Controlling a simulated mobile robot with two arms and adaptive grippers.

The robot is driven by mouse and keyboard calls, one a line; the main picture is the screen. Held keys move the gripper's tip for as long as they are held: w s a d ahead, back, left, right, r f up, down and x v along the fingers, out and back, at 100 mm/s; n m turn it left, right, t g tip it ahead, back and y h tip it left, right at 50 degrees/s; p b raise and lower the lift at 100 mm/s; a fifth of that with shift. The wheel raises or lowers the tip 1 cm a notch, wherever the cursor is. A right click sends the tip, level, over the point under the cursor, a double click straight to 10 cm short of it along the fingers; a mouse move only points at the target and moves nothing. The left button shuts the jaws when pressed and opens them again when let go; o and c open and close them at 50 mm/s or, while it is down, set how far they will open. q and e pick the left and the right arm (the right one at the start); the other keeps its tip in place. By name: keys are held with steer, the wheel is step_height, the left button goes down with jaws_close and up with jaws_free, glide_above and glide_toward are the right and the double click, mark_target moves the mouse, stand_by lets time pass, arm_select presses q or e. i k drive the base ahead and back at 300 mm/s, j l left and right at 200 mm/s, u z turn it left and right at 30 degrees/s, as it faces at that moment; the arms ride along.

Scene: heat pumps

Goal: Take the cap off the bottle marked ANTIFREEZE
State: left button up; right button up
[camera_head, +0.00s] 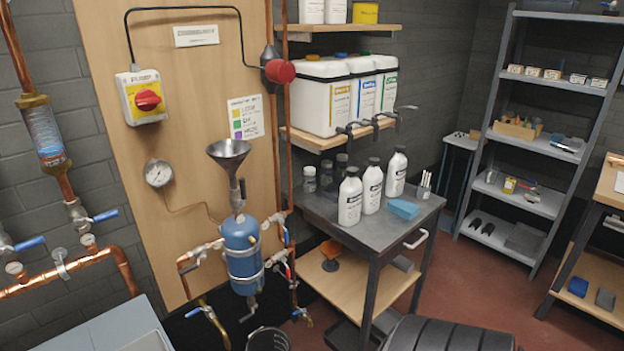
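Three white bottles with dark caps stand upright on the grey metal cart. They are the left bottle (349,201), the middle bottle (372,189) and the right bottle (396,175). All three caps look to be on. The labels are too small to read, so I cannot tell which is marked ANTIFREEZE. Neither of my grippers shows in the head view.
The cart top (392,230) also holds a blue block (404,209), small jars (309,179) and a cup of pens (424,186). White containers with taps (325,99) sit on a shelf above. A blue vessel with a funnel (229,156) is to the left.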

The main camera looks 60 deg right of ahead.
mark_target(351, 190)
steer(key=z, duration=0.4)
steer(key=l+z, duration=0.1)
steer(key=z, duration=0.3)
steer(key=l+z, duration=0.1)
steer(key=z, duration=0.7)
steer(key=l+z, duration=0.1)
steer(key=z, duration=0.3)
